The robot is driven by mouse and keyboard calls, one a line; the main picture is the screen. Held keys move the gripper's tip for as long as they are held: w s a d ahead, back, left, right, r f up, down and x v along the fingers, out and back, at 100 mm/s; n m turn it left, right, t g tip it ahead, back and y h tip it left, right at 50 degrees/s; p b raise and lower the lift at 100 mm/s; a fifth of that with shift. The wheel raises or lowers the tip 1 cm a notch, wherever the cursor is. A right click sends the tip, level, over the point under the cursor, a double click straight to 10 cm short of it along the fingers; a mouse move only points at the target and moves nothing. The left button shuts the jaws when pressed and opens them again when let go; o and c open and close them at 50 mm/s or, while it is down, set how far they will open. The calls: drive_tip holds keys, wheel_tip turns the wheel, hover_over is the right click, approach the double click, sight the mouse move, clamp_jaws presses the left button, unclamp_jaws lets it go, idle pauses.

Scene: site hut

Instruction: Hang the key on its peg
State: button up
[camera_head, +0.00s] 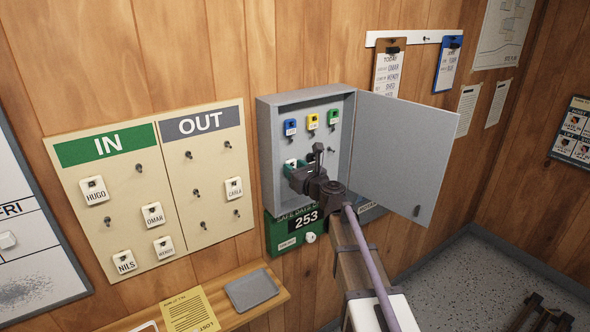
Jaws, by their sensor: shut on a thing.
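The grey key cabinet (265,150) on the wooden wall stands open. Inside, a blue-tagged key (290,127), a yellow-tagged key (313,121) and a green-tagged key (334,113) hang in the upper row. My dark gripper (303,162) is inside the cabinet's lower part, close to the back panel, and is shut on the key. A teal-and-white tag (291,163) shows at its left side and looks like part of that key. The gripper hides most of the key and the peg behind it, so I cannot tell whether they touch.
The open cabinet door (402,150) stands out to the right of my arm. A green safe-days sign (284,232) is just below. The IN/OUT board (150,190) is at left. A shelf (235,312) holds a grey tray (251,289) and a yellow notice (189,312).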

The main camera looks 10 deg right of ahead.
drive_tip(key=o, duration=0.9)
drive_tip(key=shift+c, duration=0.2)
